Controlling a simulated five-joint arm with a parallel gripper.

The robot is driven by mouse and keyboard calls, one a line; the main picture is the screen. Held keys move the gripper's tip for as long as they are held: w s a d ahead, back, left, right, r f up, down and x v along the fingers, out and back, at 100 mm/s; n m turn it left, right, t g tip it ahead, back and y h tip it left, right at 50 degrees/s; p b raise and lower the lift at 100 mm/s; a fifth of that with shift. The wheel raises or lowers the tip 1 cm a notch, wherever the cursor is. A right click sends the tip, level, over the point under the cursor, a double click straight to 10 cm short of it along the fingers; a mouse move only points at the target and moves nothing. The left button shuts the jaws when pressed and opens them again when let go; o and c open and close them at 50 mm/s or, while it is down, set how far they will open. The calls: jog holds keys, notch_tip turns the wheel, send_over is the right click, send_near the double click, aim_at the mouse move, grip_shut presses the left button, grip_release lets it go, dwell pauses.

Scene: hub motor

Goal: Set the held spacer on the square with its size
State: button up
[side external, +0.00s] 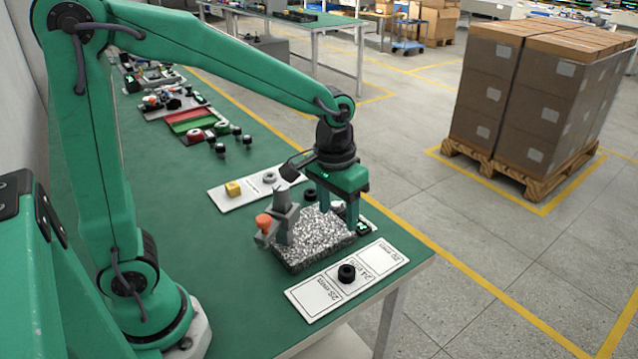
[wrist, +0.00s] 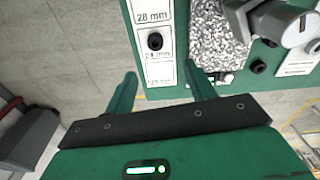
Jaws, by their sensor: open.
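A white card (side external: 322,292) with three labelled squares lies near the table's front corner. A black spacer (side external: 347,273) sits on its middle square, whose label looks like 24 mm. In the wrist view the spacer (wrist: 155,41) lies flat inside that square, beyond the fingertips. The 28 mm square (wrist: 153,10) is at one end, and the other end's label is hard to read. My gripper (side external: 338,214) is open and empty, above the edge of the speckled stone block, apart from the spacer. Its fingers (wrist: 165,80) stand wide apart in the wrist view.
The speckled stone block (side external: 318,240) carries a grey stand with an orange knob (side external: 264,222), close to my gripper. Behind it are a black ring (side external: 309,195) and a white plate (side external: 222,201) with a yellow block and grey ring. Red and green trays (side external: 190,121) lie farther back.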

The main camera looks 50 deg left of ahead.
jog(key=s+a+r+t, duration=0.2)
jog(key=s+a+r, duration=0.1)
jog(key=s, duration=0.3)
jog(key=s+a+r+m+t, duration=0.1)
jog(key=s+a+r+t, duration=0.1)
jog(key=s+r, duration=0.3)
jog(key=shift+s+a+t, duration=0.4)
jog(key=shift+s, duration=0.6)
dwell(0.4)
